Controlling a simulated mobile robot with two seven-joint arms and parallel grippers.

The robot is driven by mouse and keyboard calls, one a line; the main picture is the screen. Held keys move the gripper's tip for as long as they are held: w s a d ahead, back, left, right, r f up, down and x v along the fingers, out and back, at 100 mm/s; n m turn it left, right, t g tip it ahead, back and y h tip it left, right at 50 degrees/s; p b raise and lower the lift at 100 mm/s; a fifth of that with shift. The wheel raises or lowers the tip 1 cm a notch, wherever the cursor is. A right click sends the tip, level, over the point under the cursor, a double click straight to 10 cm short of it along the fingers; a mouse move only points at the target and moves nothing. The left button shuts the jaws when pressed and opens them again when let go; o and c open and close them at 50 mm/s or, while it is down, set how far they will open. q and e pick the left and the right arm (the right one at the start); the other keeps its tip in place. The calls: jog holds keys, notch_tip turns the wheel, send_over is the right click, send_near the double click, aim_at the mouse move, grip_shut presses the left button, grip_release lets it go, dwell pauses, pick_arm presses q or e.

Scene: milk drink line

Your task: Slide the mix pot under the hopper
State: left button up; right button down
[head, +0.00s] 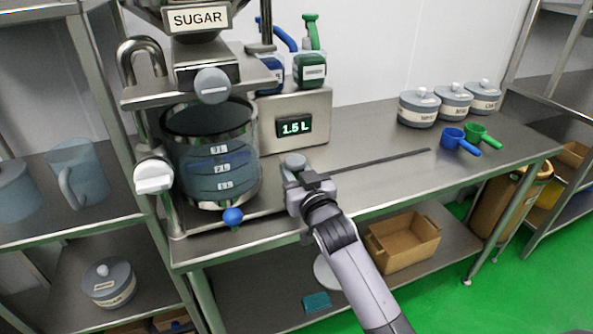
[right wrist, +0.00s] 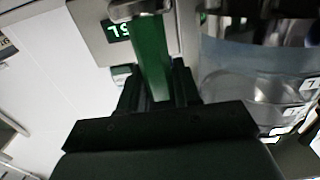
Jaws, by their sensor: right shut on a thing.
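The mix pot (head: 212,160) is a clear vessel with metal bands and litre labels. It stands upright on the steel bench, below the sugar hopper (head: 197,48) and its outlet. Its clear side also shows in the right wrist view (right wrist: 255,80). My right gripper (head: 300,180) is beside the pot, on its right. It is shut on a green handle (right wrist: 152,60), which shows between its fingers in the right wrist view. I cannot tell how this handle joins the pot. My left gripper is not in view.
Grey lidded jars (head: 419,108) and blue and green scoops (head: 459,141) are on the right of the bench. A dark strip (head: 380,161) lies on the bench; the surface around it is clear.

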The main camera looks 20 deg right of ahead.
jog(key=shift+a, duration=0.3)
jog(key=c, duration=0.9)
grip_release()
jog(key=shift+a, duration=0.1)
jog(key=shift+s, duration=0.15)
